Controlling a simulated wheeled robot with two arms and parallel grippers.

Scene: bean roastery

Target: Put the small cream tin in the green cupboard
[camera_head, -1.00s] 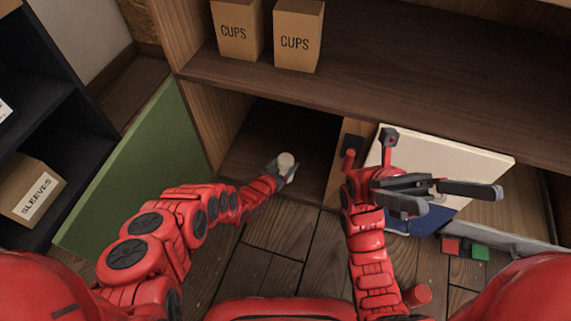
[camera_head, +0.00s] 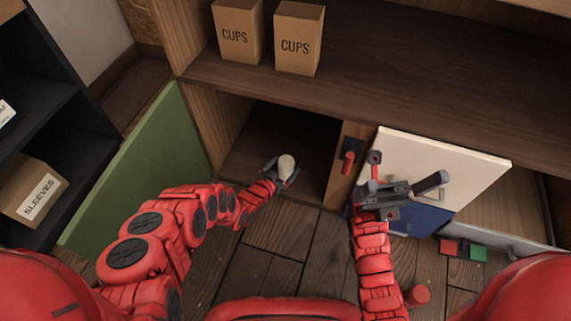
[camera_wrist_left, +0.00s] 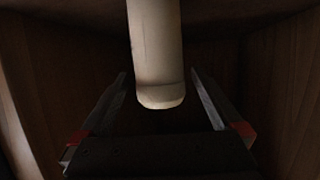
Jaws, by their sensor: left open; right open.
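The small cream tin (camera_head: 286,163) is at the opening of the green cupboard, whose green door (camera_head: 140,170) stands open at the left. My left gripper (camera_head: 281,174) reaches into the cupboard's front, its jaws open around the tin. In the left wrist view the tin (camera_wrist_left: 156,60) stands between the two spread fingers (camera_wrist_left: 160,100), with a dark gap on each side. Whether the tin rests on the cupboard floor (camera_head: 262,150) cannot be made out surely. My right gripper (camera_head: 425,194) is open and empty, in front of the cream door.
Two CUPS boxes (camera_head: 298,38) stand on the shelf above. A cream door panel (camera_head: 440,165) and a blue item (camera_head: 418,220) are at the right, with red and green blocks (camera_head: 478,252) near a drawer edge. A dark shelf with a SLEEVES box (camera_head: 33,190) is at the left.

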